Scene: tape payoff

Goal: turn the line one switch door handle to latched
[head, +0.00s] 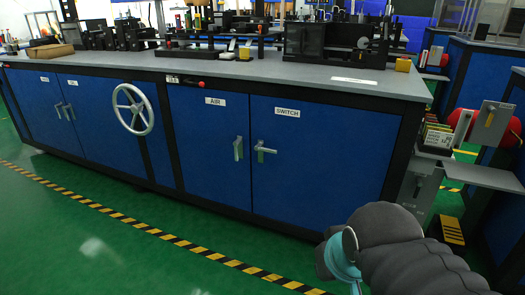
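The blue door marked SWITCH (315,165) is the rightmost front door of the long bench cabinet and looks closed. Its handle (266,150) is near the door's left edge. The lever lies about level, pointing right, across a small upright plate with some green on it. To its left, the AIR door's handle (238,148) stands upright. My arm, with a dark grey sleeve and a light blue joint, shows at the lower right, apart from the handle. My gripper is not visible in the picture.
A white handwheel (133,109) sticks out from the cabinet front, left of the AIR door (209,140). The green floor before the doors is clear, crossed by a yellow-black stripe (180,241).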

